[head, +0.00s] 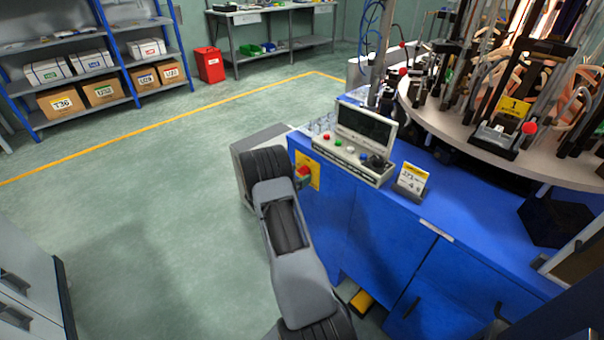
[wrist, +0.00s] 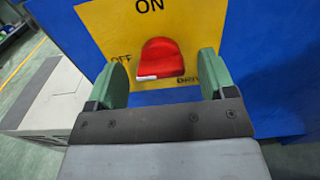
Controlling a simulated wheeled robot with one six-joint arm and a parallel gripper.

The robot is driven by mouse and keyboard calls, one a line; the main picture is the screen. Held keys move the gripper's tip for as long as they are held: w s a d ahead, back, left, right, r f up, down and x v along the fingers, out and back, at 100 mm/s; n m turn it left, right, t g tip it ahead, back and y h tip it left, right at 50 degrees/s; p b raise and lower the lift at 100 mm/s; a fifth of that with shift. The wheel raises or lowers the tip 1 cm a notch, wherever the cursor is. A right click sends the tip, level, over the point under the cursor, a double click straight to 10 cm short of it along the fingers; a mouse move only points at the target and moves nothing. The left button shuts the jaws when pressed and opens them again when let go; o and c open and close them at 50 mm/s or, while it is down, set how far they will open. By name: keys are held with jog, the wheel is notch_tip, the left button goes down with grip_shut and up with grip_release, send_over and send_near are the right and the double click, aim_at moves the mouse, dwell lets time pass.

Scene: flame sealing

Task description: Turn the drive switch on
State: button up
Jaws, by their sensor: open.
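The drive switch is a red knob (wrist: 161,58) on a yellow plate (wrist: 205,22) on the blue cabinet's side. In the wrist view the plate reads ON above the knob and OFF to its left; a partly hidden word, seemingly DRIVE, is at lower right. A white mark sits at the knob's lower left edge. My gripper (wrist: 164,72) is open, its two green fingers on either side of the knob with a gap at each side. In the head view the red knob (head: 303,171) and yellow plate (head: 314,183) show just right of my arm; the fingers are hard to make out.
A control panel (head: 350,155) with buttons and a screen stands on the blue cabinet (head: 385,235), beside a small sign (head: 411,181). A round table (head: 440,122) with fixtures is at right. A yellow pedal (head: 361,301) is low down. The floor (head: 140,200) at left is clear.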

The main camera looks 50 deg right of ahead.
jog(key=shift+d, duration=0.9)
jog(key=shift+c, duration=0.2)
jog(key=shift+s, duration=0.1)
jog(key=c, duration=0.9)
